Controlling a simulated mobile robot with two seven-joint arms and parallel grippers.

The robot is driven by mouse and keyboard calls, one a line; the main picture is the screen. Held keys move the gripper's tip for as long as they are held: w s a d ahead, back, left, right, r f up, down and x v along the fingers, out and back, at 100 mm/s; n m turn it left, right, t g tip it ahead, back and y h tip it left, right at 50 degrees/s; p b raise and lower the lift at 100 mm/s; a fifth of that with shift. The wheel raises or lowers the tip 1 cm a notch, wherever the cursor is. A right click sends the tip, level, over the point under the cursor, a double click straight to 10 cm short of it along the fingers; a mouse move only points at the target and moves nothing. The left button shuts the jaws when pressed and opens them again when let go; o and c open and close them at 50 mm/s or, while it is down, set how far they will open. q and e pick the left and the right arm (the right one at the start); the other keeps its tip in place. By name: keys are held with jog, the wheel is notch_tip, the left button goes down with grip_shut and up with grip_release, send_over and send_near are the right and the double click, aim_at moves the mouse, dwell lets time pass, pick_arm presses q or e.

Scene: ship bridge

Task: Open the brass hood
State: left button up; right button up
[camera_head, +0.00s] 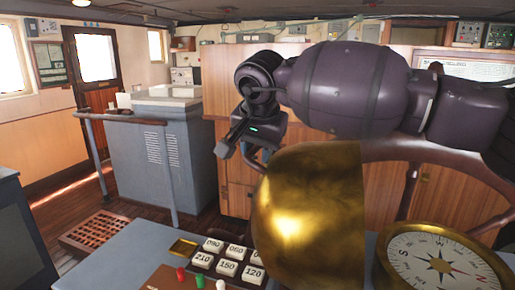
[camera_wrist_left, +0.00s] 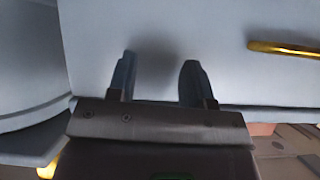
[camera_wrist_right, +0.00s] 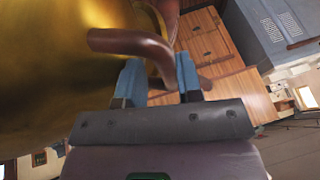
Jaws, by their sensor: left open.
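The brass hood (camera_head: 310,210) is a shiny rounded gold shell on the console, left of the compass. It fills the upper left of the right wrist view (camera_wrist_right: 50,70). A curved brown handle (camera_wrist_right: 125,41) stands out beside the hood and bends down between my right fingers. My right gripper (camera_wrist_right: 160,75) looks shut on this handle. My left gripper (camera_wrist_left: 158,75) is open and empty over a blue-grey surface, outside the head view.
A brass-rimmed compass (camera_head: 440,262) sits at right. Numbered white keys (camera_head: 228,268) and coloured pegs (camera_head: 200,281) lie left of the hood. A brass bar (camera_wrist_left: 285,49) is right of my left gripper.

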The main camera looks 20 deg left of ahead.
jog(key=shift+o, duration=0.6)
jog(key=shift+r, duration=0.1)
jog(key=v, duration=1)
jog(key=shift+s+r+b, duration=0.25)
jog(key=shift+r+b, duration=0.1)
jog(key=shift+b, duration=0.1)
